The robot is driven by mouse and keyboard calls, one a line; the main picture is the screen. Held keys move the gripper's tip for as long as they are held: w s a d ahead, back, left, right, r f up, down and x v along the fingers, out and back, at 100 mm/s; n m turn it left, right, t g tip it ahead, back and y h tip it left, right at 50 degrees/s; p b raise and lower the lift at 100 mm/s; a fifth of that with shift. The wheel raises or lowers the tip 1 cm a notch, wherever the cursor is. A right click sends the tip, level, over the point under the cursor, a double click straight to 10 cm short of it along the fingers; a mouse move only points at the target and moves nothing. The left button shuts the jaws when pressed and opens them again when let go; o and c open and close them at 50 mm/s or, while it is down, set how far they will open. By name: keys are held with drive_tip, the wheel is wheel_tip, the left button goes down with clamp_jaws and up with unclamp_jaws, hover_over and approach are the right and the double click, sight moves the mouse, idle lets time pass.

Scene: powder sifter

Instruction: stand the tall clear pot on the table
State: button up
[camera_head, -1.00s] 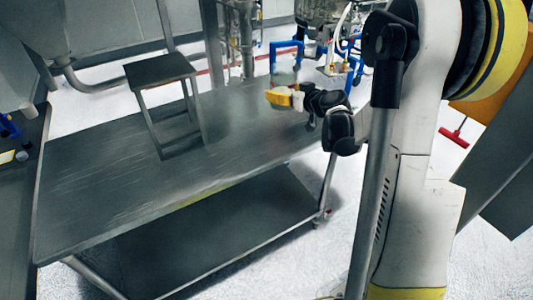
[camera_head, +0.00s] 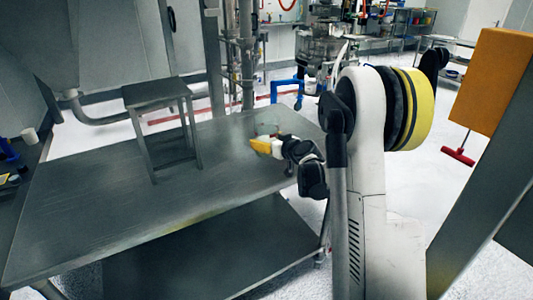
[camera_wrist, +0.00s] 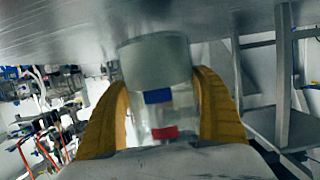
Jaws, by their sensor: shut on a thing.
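The tall clear pot (camera_head: 266,130) is held by my gripper (camera_head: 263,146) over the right part of the grey metal table (camera_head: 110,205) in the head view. It looks small and faint there, and I cannot tell whether its base touches the tabletop. In the wrist view the clear pot (camera_wrist: 155,62) sits between the two yellow fingers of my gripper (camera_wrist: 162,92), with a greyish wide end towards the table (camera_wrist: 60,30). Blue and red patches show on or through its wall. The lower part of the pot is hidden behind my gripper's body.
A grey metal stool (camera_head: 158,93) stands on the table, left of my gripper; part of its frame (camera_wrist: 284,75) shows at the wrist view's right. A side counter (camera_head: 14,185) with a white cup (camera_head: 30,136) is at far left. The table's front and middle are clear.

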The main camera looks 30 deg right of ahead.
wheel_tip(320, 180, down, 4)
drive_tip(key=shift+f+b, duration=0.1)
drive_tip(key=shift+b, duration=1)
drive_tip(key=shift+r, duration=0.2)
drive_tip(key=shift+f, duration=0.1)
